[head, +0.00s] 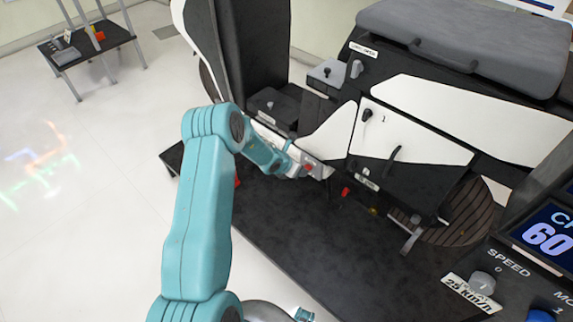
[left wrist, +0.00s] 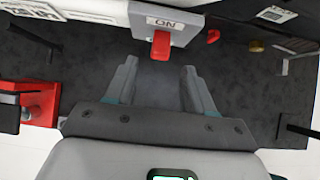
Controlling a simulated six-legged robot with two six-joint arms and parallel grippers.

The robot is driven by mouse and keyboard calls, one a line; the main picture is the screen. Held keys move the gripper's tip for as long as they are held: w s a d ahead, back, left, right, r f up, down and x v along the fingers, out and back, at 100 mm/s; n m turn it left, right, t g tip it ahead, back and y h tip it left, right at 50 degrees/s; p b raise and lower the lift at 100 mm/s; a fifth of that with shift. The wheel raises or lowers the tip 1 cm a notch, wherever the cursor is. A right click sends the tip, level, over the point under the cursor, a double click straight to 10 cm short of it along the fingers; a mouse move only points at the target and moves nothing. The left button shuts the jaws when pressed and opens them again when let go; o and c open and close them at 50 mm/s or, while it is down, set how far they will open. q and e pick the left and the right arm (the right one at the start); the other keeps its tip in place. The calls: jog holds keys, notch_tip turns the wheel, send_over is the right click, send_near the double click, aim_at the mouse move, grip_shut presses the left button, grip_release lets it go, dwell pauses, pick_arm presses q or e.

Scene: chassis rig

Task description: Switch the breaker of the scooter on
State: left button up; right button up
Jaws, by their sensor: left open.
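The scooter (head: 415,125), with white and black panels, stands on a dark platform in the head view. The breaker shows in the left wrist view as a red lever (left wrist: 161,46) on a grey housing, just below an "ON" label (left wrist: 162,22). Whether it is set on or off is not clear to me. My left gripper (left wrist: 157,75) is open and empty, its two fingertips either side of and just short of the lever. In the head view my left arm reaches to the scooter's lower side and hides part of the breaker.
A second red part (left wrist: 213,36) sits right of the breaker. A red block (left wrist: 38,102) is at the left of the wrist view. A console with a SPEED knob (head: 482,283) stands at the lower right. A small table (head: 88,45) is at the far left; the floor between is clear.

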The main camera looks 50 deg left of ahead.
pick_arm(q)
jog(key=v, duration=0.9)
jog(key=shift+p, duration=0.3)
jog(key=shift+r, duration=0.1)
